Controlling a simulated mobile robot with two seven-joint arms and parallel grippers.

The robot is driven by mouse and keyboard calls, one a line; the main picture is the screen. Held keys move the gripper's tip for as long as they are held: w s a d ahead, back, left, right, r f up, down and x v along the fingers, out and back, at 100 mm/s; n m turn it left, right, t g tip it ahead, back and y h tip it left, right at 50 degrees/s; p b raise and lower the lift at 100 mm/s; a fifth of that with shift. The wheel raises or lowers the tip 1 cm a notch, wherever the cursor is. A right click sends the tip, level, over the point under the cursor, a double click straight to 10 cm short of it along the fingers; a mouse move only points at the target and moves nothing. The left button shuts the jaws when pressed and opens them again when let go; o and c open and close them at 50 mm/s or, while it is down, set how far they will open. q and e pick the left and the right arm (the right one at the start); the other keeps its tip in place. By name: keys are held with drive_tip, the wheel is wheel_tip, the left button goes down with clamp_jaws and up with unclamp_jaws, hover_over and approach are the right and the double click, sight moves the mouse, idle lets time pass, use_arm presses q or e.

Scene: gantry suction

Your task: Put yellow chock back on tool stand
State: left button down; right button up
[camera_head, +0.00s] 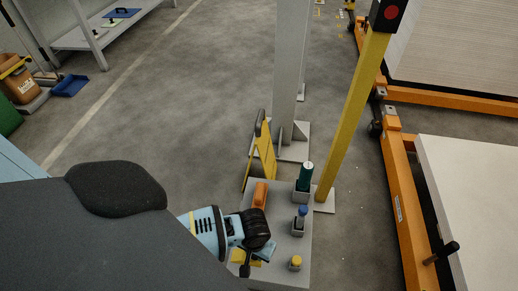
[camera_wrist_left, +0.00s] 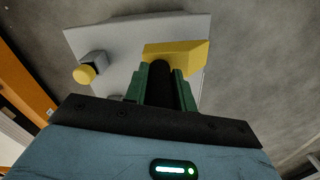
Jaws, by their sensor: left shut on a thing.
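The yellow chock (camera_wrist_left: 190,50) shows at the top middle of the left wrist view, over the grey top of the tool stand (camera_wrist_left: 120,45). My left gripper (camera_wrist_left: 163,75) has its green fingers closed around a black part that meets the chock, which looks like its handle. In the head view, the left gripper (camera_head: 245,262) is over the near left part of the tool stand (camera_head: 280,275), with a piece of the yellow chock (camera_head: 238,256) showing beside it. Whether the chock touches the stand top cannot be told. My right gripper is not in view.
The stand also holds an orange object (camera_head: 260,194), a green bottle (camera_head: 304,178), a blue-capped bottle (camera_head: 302,216) and a small yellow-topped item (camera_head: 295,263). Orange frames (camera_head: 402,200) are at right.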

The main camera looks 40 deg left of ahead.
use_arm(q)
drive_tip(key=shift+w+a+f+b, duration=0.15)
drive_tip(key=shift+w+a, duration=0.15)
drive_tip(key=shift+w, duration=0.25)
drive_tip(key=shift+w+a+f+b, duration=0.15)
drive_tip(key=shift+w+a, duration=0.1)
drive_tip(key=shift+w, duration=0.3)
drive_tip(key=shift+w+a+r, duration=0.1)
drive_tip(key=shift+w+r, duration=0.1)
drive_tip(key=shift+w, duration=0.05)
drive_tip(key=f+b, duration=0.1)
drive_tip(key=f, duration=0.1)
drive_tip(key=w+f+b, duration=0.1)
drive_tip(key=f, duration=0.1)
drive_tip(key=shift+a+b, duration=0.35)
drive_tip(key=shift+r, duration=0.15)
drive_tip(key=c, duration=1.6)
unclamp_jaws()
drive_tip(key=shift+f, duration=0.2)
drive_tip(key=o, duration=0.5)
drive_tip(key=shift+c, duration=0.2)
